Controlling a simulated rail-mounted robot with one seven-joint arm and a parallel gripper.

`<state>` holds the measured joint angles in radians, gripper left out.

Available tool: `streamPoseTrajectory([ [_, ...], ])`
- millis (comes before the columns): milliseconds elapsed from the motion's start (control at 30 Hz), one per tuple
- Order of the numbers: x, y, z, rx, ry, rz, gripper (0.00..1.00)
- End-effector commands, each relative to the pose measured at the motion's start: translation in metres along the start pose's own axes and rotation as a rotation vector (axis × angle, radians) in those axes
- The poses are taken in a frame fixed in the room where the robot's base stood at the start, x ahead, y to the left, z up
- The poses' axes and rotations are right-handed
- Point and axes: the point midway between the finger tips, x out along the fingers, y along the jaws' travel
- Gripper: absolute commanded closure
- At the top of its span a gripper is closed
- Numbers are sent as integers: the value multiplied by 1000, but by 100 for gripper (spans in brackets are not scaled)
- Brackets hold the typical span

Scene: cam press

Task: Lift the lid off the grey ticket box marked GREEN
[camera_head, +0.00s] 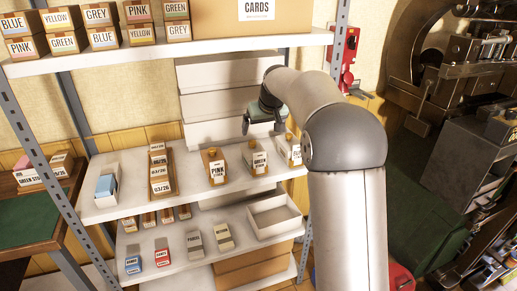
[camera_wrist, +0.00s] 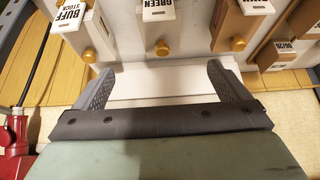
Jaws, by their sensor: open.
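The box marked GREEN (camera_head: 259,163) stands upright on the middle shelf, with a round brass-coloured knob on its top. In the wrist view the GREEN box (camera_wrist: 158,12) is at the top middle, partly cut off, and its knob (camera_wrist: 162,48) shows below the label. My gripper (camera_head: 262,122) is above the box, near the white stack behind it. In the wrist view my gripper (camera_wrist: 160,75) has its fingers spread and empty. The knob appears beyond the fingertips, roughly centred between them and not touched. The lid's edge is hard to make out.
The PINK box (camera_head: 217,170) and BUFF box (camera_wrist: 75,15) stand on either side, with similar knobs. The top shelf (camera_head: 150,48) is close above. An open white tray (camera_head: 273,216) and small boxes are on the lower shelf. Bare shelf lies around the boxes.

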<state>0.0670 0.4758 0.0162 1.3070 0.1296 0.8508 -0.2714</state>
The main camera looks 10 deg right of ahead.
Motion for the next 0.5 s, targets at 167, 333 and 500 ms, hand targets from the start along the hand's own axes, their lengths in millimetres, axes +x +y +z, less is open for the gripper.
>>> streamPoseTrajectory([
  [167,40,0,0,1,-6,-1,5],
  [333,75,0,0,1,-4,-1,5],
  [500,96,0,0,1,-3,0,5],
])
